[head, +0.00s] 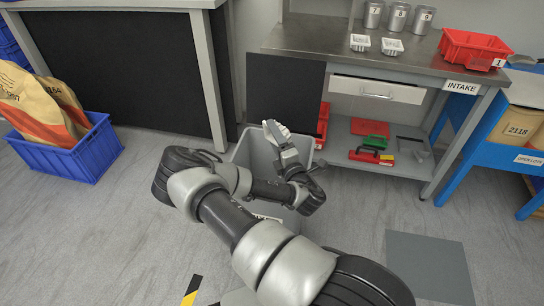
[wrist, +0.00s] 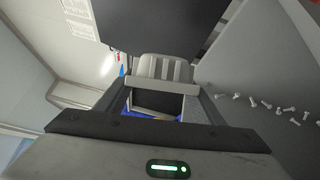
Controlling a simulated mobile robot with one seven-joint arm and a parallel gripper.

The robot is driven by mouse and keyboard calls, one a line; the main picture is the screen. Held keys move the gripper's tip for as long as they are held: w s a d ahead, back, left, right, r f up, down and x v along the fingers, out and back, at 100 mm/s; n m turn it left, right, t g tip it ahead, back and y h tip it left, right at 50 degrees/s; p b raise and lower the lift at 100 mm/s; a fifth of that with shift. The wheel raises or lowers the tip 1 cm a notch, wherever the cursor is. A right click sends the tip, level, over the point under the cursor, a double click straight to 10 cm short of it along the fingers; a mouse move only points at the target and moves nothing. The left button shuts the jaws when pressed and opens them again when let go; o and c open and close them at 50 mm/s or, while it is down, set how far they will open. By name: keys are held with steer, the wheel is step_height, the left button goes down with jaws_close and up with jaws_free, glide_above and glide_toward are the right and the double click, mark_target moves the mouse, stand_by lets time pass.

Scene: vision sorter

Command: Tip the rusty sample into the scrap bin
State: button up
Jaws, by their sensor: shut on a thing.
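My gripper (head: 288,152) is over the grey bin (head: 243,152) below the bench, shut on a small pale ribbed tray (head: 275,132). The tray is tilted and also shows between the fingers in the wrist view (wrist: 163,68). Several pale bolts (wrist: 265,106) show to the right of the gripper in the wrist view, against a smooth grey surface that looks like the bin's inside. I cannot tell whether they are falling or lying, and no rust shows on them. The bin's label is mostly hidden by my arm.
Two similar white trays (head: 392,46) stand on the steel bench (head: 300,38), near a red tray (head: 473,48) and numbered cans (head: 397,15). A black panel (head: 284,90) stands behind the bin. A blue crate (head: 85,160) with sacks is at left.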

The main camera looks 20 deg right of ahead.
steer(key=m+p, duration=0.1)
steer(key=d+m+g+p, duration=0.1)
steer(key=w+d+m+p, duration=0.1)
steer(key=m, duration=0.1)
steer(key=shift+d+f+g+p, duration=0.25)
steer(key=shift+f+g+p, duration=0.05)
steer(key=shift+f+p, duration=0.1)
steer(key=shift+f+b, duration=0.3)
steer(key=shift+b, duration=0.05)
steer(key=shift+w+d+r+m+g+p, duration=0.3)
steer(key=shift+d+m+p, duration=0.3)
steer(key=shift+p, duration=0.4)
steer(key=shift+d+m+p, duration=0.1)
steer(key=shift+m+p, duration=0.3)
steer(key=shift+p, duration=0.15)
steer(key=w+d+r+m+g+y+p, duration=0.1)
steer(key=d+r+m+p, duration=0.1)
steer(key=r+p, duration=0.5)
steer(key=w+d+r+m+g+y+p, duration=0.1)
steer(key=d+r+m+y+p, duration=0.1)
steer(key=r+p, duration=0.5)
steer(key=w+d+r+m+g+y+p, duration=0.1)
steer(key=d+r+m+p, duration=0.3)
steer(key=r+p, duration=0.4)
steer(key=shift+w+r+m+g+y, duration=0.4)
steer(key=shift+r+m+g, duration=0.15)
steer(key=shift+r, duration=0.45)
